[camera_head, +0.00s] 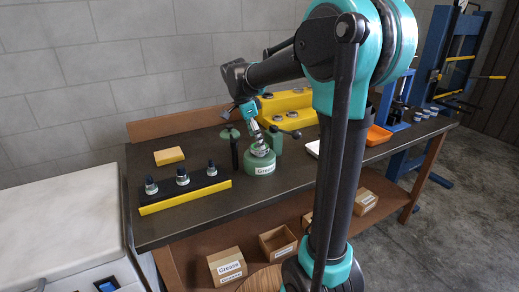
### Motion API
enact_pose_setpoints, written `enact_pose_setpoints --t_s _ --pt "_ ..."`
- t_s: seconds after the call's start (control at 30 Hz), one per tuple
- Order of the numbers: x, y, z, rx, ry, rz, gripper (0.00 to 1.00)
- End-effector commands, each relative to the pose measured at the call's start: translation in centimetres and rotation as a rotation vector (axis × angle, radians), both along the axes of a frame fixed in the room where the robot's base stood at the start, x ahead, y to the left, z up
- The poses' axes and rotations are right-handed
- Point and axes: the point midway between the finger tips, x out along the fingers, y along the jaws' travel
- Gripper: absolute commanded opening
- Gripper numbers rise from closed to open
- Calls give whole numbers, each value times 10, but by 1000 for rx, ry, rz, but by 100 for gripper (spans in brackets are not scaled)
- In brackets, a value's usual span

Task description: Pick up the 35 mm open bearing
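I cannot make out which thing is the 35 mm open bearing. Several small round metal parts with dark tops, one of them here (182,177), stand on a black rack with a yellow front (187,197), left of my gripper. More round parts sit on a yellow block (272,122) behind the gripper.
A yellow sponge-like block (169,156) lies behind the rack. A dark green upright tool (234,150) stands just left of the can. Cardboard boxes (227,264) sit on the lower shelf. The bench front between rack and can is clear.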

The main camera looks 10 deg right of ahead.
Motion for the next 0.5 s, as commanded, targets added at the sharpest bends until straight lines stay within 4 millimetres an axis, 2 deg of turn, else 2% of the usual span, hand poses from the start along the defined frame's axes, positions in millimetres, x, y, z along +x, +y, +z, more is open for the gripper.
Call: enact_pose_setpoints --t_s 0.17,0.4,0.43,0.5 --pt "1 -5 -18 0 0 -1 85" --pt "1 -5 -20 0 0 0 85" --pt "1 -5 -20 0 0 0 84" --pt "1 -5 -20 0 0 0 76"
